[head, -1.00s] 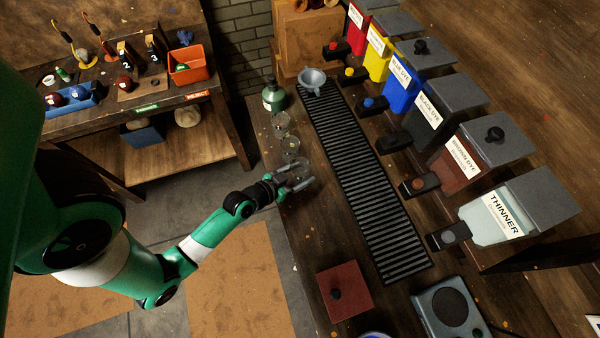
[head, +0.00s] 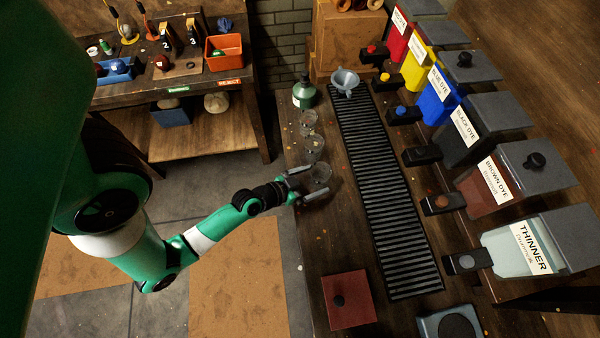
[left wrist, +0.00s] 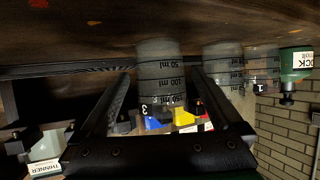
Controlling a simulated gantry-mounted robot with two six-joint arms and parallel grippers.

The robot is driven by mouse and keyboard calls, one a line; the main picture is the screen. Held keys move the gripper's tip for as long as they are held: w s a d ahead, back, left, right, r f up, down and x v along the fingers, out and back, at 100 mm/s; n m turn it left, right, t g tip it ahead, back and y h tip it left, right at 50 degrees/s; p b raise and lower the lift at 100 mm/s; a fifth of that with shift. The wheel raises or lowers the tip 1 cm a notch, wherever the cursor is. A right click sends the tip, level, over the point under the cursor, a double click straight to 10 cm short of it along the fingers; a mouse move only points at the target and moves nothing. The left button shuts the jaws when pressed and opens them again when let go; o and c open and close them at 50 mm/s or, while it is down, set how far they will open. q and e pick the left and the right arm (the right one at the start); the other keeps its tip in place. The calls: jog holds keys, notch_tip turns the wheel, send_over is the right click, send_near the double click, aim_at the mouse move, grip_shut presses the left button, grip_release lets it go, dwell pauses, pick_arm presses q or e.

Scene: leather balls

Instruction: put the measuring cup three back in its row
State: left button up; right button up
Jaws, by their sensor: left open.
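The clear measuring cup three (head: 321,173) stands on the dark bench, nearest in a row of clear cups. It also shows in the left wrist view (left wrist: 160,72), upside down, with the mark 3 and ml lines. The middle cup (head: 314,148) and the far cup (head: 308,121), marked 1 in the left wrist view (left wrist: 263,72), stand beyond it. My left gripper (head: 319,181) is open, its fingers on either side of cup three. Contact with the cup cannot be made out. My right gripper is not in view.
Dye containers line the grate's far side. A red-brown square block (head: 347,298) lies at the near end.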

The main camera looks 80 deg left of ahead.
aim_at(313, 181)
pick_arm(q)
jog(key=v, duration=0.2)
jog(key=b+v, duration=0.1)
jog(key=v, duration=0.2)
jog(key=b+v, duration=0.1)
jog(key=v, duration=0.2)
jog(key=shift+s+f, duration=0.1)
jog(key=shift+f, duration=0.2)
jog(key=shift+s+d+r, duration=0.25)
jog(key=shift+s+r, duration=0.2)
jog(key=shift+r, duration=0.15)
